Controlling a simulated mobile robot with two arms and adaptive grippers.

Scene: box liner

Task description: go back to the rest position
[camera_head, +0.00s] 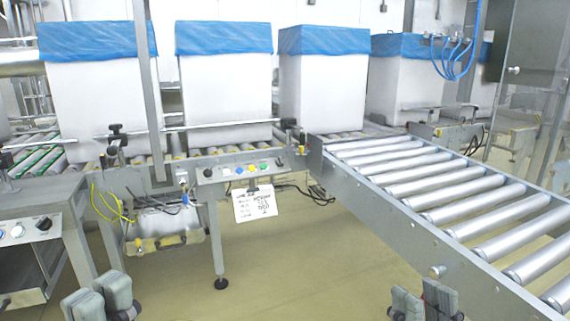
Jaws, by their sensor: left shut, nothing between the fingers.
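My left gripper (100,299) is at the bottom left edge of the head view, low in front of the conveyor. Its two grey padded fingers are together with nothing between them. My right gripper (422,303) is at the bottom edge, right of the middle, in front of the roller conveyor's side rail. Its grey finger pads sit side by side and look shut, with nothing seen in them. The lower parts of both grippers are cut off by the frame. Neither gripper appears to touch anything.
Several white boxes with blue liners, one of them the middle box (226,90), stand on the back conveyor. A roller conveyor (425,240) slopes across the right. A control cabinet (40,228) is at the left. Open floor (290,265) lies between.

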